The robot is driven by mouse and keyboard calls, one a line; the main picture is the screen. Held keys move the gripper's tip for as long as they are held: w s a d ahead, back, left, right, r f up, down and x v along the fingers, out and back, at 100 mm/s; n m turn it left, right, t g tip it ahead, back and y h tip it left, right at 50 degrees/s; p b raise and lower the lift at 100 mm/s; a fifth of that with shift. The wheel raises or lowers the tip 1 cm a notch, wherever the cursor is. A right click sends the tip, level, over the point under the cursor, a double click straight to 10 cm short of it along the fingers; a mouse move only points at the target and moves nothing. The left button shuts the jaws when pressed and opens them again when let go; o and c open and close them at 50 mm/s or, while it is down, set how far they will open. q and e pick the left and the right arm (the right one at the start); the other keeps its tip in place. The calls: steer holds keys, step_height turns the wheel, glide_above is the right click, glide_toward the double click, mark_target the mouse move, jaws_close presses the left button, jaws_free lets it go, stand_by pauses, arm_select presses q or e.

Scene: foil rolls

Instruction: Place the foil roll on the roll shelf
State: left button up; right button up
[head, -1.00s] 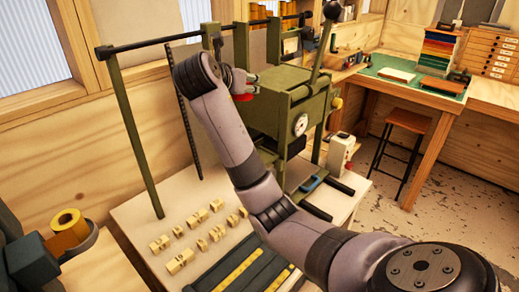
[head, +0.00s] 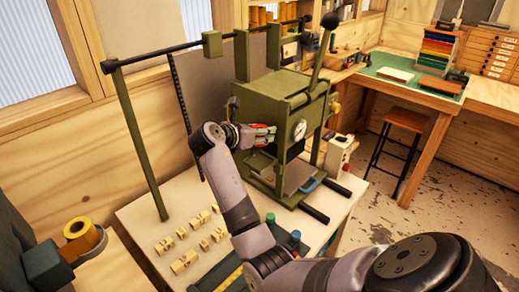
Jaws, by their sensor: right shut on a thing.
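My right gripper (head: 262,136) is in front of the olive-green press, at the left of its gauge. It is shut on a small red thing, which looks like the foil roll (head: 262,147); the fingers hide most of it. The roll shelf (head: 262,20) seems to be the one at the back by the window, where several orange-gold rolls stand. The gripper is well below and in front of that shelf. My left gripper is not in view.
The press (head: 292,92) has a long black-knobbed lever (head: 322,50). A dark rail (head: 160,65) on a green post spans its left side. Small beige blocks (head: 185,262) lie on the white table. A gold roll (head: 80,230) sits at lower left.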

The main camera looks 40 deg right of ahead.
mark_target(260, 161)
steer(key=shift+f, duration=3.6)
steer(key=shift+p, duration=0.3)
steer(key=o, duration=1.2)
steer(key=shift+f, duration=0.15)
steer(key=shift+a+r, duration=0.15)
steer(key=shift+r, duration=0.05)
steer(key=b+v, duration=0.1)
steer(key=v, duration=1)
steer(key=shift+a+r+b, duration=0.3)
steer(key=shift+b, duration=0.1)
steer(key=shift+s+f, duration=0.1)
steer(key=shift+s, duration=0.05)
